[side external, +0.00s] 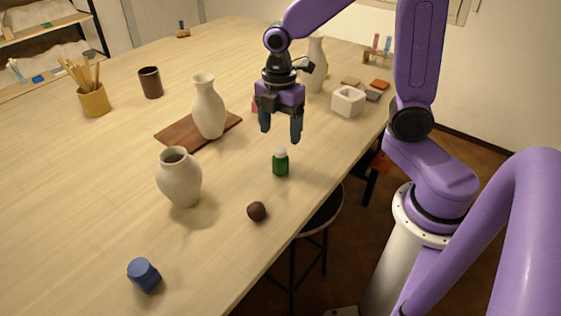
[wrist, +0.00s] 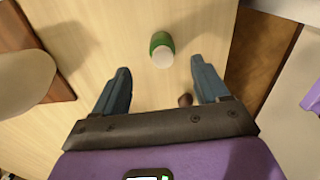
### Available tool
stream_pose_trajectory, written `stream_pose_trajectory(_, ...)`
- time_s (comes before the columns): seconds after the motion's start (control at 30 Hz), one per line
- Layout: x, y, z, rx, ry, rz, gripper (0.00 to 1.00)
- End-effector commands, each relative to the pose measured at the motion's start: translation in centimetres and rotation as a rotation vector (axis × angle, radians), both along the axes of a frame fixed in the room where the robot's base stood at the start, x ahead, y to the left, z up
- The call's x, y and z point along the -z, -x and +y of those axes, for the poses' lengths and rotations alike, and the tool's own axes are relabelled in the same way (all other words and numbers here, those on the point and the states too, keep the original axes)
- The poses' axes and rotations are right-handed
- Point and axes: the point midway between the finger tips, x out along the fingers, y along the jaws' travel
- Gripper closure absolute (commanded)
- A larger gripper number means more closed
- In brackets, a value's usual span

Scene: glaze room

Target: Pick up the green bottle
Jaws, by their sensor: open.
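The green bottle (side external: 280,164) has a white cap and stands upright on the wooden table near its right edge. In the wrist view the green bottle (wrist: 161,48) shows from above, ahead of the fingertips and roughly midway between them. My gripper (side external: 281,138) is open and empty, with blue fingers pointing down. It hangs above the table close to the bottle and does not touch it. In the wrist view my gripper (wrist: 160,66) has its two fingers spread wide apart.
A dark brown ball (side external: 257,211) lies near the table edge. Pale vases stand to the left, one (side external: 209,107) on a brown board (side external: 170,135), another (side external: 180,178) in front. A blue object (side external: 143,275) lies at the front. A white hollow block (side external: 348,101) stands behind right.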

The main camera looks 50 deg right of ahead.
Motion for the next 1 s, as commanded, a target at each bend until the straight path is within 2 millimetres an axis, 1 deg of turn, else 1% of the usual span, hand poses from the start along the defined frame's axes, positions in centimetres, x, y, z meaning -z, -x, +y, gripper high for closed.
stream_pose_trajectory(0.03,1.1,0.1,0.0,0.0,0.002,0.006,0.26)
stream_pose_trajectory(0.1,2.2,0.2,0.0,0.0,0.002,0.006,0.26)
stream_pose_trajectory(0.2,3.3,0.1,0.0,0.0,0.001,0.004,0.26)
stream_pose_trajectory(0.47,4.7,0.2,0.0,0.001,0.001,0.002,0.26)
stream_pose_trajectory(0.7,7.8,0.5,0.2,0.001,0.001,0.004,0.26)
stream_pose_trajectory(0.8,8.7,0.5,0.2,0.001,0.001,0.003,0.26)
stream_pose_trajectory(1.0,9.3,0.4,0.2,0.001,0.0,0.0,0.26)
